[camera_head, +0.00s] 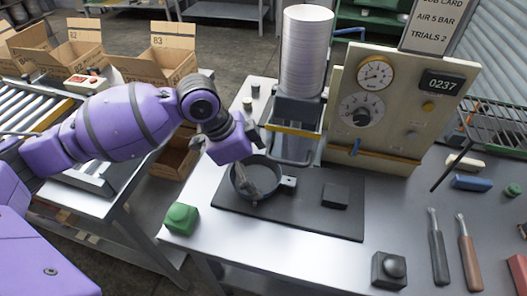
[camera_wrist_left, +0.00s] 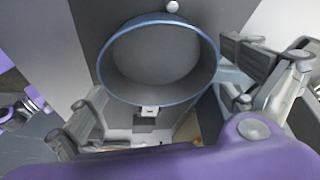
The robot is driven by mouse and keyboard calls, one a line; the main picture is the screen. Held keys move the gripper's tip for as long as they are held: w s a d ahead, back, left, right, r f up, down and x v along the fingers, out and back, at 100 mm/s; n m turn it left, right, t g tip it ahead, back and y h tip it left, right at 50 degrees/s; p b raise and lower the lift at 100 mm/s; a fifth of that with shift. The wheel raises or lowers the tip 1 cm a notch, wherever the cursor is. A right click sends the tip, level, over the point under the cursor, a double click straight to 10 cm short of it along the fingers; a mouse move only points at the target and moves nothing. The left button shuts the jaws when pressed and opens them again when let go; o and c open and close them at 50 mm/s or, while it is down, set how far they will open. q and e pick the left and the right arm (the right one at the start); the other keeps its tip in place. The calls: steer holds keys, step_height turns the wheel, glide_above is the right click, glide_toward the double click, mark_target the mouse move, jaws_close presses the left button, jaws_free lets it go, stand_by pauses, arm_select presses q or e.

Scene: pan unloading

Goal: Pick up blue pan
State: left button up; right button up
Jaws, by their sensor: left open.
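The blue pan (camera_head: 270,178) is a small round dark pan with a blue rim, upright on a dark mat on the bench in the head view. In the left wrist view the pan (camera_wrist_left: 158,60) fills the upper middle, and its inside looks empty. A short light tab shows on its right side in the head view. My left gripper (camera_head: 250,180) is over the pan, pointing down, and covers part of it. Its fingers (camera_wrist_left: 172,98) are spread, one on each side of the pan in the left wrist view. Contact cannot be told. My right gripper is not in view.
A tall pale cylinder stack (camera_head: 306,50) stands behind the pan, with a metal bar loop in front. A gauge panel (camera_head: 375,105) is behind right. A dark block (camera_head: 335,196) lies right on the mat (camera_head: 300,215). A green knob block (camera_head: 180,218) is at the left front edge.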

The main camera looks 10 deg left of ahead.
arm_select(q)
steer(key=c, duration=1.2)
steer(key=shift+o, duration=0.2)
steer(key=shift+r, duration=0.1)
